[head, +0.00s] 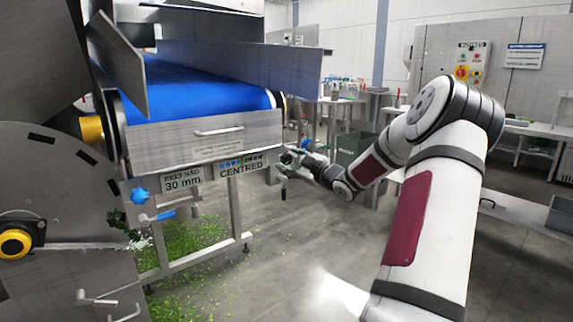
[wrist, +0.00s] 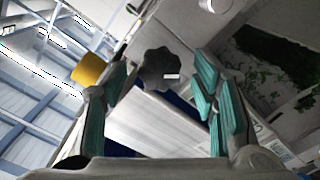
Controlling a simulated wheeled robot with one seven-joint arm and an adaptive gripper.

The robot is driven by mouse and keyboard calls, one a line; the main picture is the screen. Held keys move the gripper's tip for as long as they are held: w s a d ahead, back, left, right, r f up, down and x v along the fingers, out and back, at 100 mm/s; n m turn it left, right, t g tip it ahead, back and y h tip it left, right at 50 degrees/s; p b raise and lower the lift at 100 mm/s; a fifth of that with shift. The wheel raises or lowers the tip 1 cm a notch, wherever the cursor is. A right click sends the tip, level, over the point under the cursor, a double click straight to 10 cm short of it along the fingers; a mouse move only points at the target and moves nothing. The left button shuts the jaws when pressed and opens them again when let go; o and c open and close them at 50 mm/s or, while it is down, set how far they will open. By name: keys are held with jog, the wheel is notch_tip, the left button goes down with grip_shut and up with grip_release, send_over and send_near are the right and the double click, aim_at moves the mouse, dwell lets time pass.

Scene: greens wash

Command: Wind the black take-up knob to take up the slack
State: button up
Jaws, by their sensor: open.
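The black take-up knob (wrist: 158,72), dark and lobed with a small white mark, shows in the wrist view, between and beyond the teal-padded fingers of my gripper (wrist: 163,82). The fingers are spread to either side of it and do not visibly grip it. In the head view my gripper (head: 291,162) is at the right end of the conveyor, just beyond the metal front panel. I cannot clearly make out the knob there. The blue belt (head: 195,92) runs above the panel. Signs below it read belt sag 30 mm (head: 181,180) and centred (head: 242,167).
A blue star knob (head: 139,195) and a yellow roller end (head: 92,129) are on the conveyor's left side. Green scraps (head: 190,250) litter the floor beneath. A dark bin (head: 353,148) stands behind my arm. The floor in front is clear.

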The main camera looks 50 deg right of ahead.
jog(key=shift+x, duration=1.1)
jog(key=c, duration=1.2)
jog(key=shift+o, duration=0.2)
jog(key=shift+r+m+p, duration=0.1)
jog(key=shift+m+p, duration=0.3)
jog(key=shift+p, duration=0.15)
